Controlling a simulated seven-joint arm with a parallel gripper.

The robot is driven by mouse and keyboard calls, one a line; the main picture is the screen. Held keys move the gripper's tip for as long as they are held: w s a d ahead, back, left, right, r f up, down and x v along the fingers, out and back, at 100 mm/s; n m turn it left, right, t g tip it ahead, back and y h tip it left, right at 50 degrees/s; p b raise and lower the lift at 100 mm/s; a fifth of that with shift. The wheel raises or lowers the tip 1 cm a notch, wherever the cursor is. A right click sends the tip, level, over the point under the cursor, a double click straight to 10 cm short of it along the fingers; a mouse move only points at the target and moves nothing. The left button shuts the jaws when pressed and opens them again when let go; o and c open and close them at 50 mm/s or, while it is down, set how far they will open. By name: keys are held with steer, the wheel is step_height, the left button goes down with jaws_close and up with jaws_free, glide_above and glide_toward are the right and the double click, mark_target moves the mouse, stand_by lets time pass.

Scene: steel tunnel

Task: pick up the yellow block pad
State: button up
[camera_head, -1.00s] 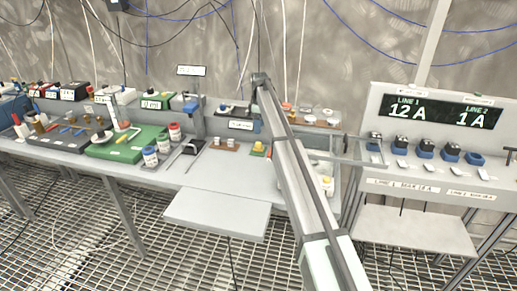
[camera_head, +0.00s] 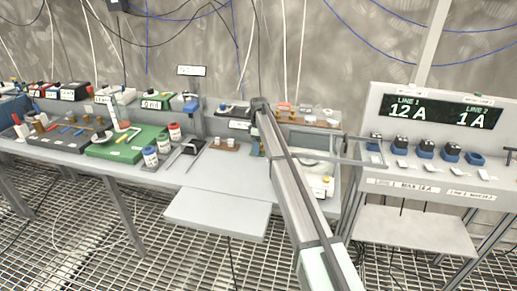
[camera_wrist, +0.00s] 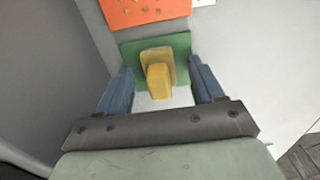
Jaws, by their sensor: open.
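The yellow block pad (camera_wrist: 160,78) shows in the wrist view as a yellow block with a wider yellow plate behind it, on a green base (camera_wrist: 130,48). My gripper (camera_wrist: 161,66) is open, with one blue finger on each side of the yellow block. A gap shows between each finger and the block, and I see no contact. Whether the fingertips are level with the block or above it, I cannot tell. In the head view my arm hides most of the pad and my gripper.
An orange board (camera_wrist: 145,11) with small gold pieces lies just beyond the green base in the wrist view. In the head view, a brown board (camera_head: 226,144) and a black bracket (camera_head: 190,149) are to the left. The front bench surface (camera_head: 225,178) is clear.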

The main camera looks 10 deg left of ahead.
steer(key=c, duration=1.1)
step_height(320, 180, up, 10)
stand_by(0.5)
